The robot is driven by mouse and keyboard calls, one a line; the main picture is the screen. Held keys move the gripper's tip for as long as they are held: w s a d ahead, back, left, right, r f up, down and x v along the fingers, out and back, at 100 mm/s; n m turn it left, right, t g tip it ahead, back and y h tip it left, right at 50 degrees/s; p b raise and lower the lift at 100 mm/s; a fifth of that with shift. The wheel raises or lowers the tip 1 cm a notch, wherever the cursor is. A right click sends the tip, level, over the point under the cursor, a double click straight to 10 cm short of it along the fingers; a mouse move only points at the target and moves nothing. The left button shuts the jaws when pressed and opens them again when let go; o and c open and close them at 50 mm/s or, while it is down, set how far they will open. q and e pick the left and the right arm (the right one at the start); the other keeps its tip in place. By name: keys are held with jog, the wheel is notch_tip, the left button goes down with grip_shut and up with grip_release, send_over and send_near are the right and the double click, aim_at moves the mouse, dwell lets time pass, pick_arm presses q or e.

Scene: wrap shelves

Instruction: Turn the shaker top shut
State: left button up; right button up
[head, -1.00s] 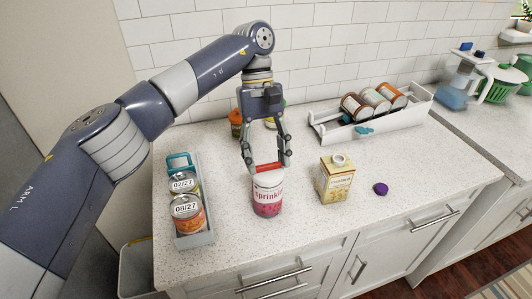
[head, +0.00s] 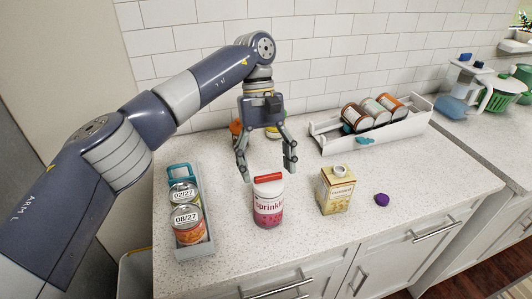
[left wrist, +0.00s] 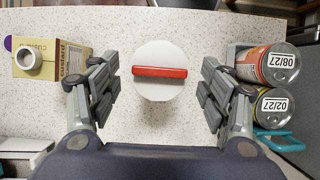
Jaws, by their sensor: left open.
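The sprinkles shaker (head: 268,206) stands upright on the counter, with pink contents and a printed label. Its white top carries a red bar (head: 268,178); in the left wrist view the red bar (left wrist: 160,72) lies across the round white lid (left wrist: 158,90), level in the picture. My left gripper (head: 268,175) is open above the shaker. In the left wrist view its fingers stand wide apart on either side of the lid, touching nothing. My right gripper is not in view.
A tray (head: 194,252) of cans is at left.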

pick_arm(q)
jog(key=v, duration=0.7)
dwell(0.3)
dwell(0.3)
